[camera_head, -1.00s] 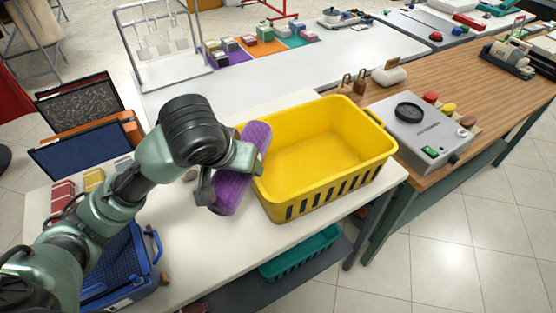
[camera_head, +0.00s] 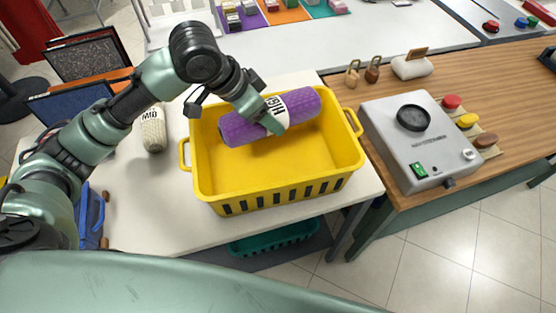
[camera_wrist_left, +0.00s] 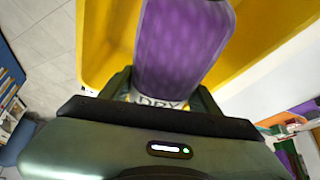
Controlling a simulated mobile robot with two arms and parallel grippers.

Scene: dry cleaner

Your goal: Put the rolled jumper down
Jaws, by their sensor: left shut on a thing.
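The rolled jumper (camera_head: 237,129) is purple with a white lettered band around its middle. My left gripper (camera_head: 272,120) is shut on it at the band. The roll is nearly level, slanting up to the right, over the back part of the open yellow basket (camera_head: 280,190). I cannot tell whether it touches the basket's floor or rim. In the left wrist view the roll (camera_wrist_left: 185,45) sticks out between the fingers, with the yellow basket (camera_wrist_left: 105,40) behind it. The rest of the basket looks empty. My right gripper is not in view.
A pale banded roll (camera_head: 153,130) stands on the white table left of the basket. A grey device (camera_head: 420,140) with a black dial sits on the wooden counter at right. A teal basket (camera_head: 272,240) is on the shelf below. Blue bins are at left.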

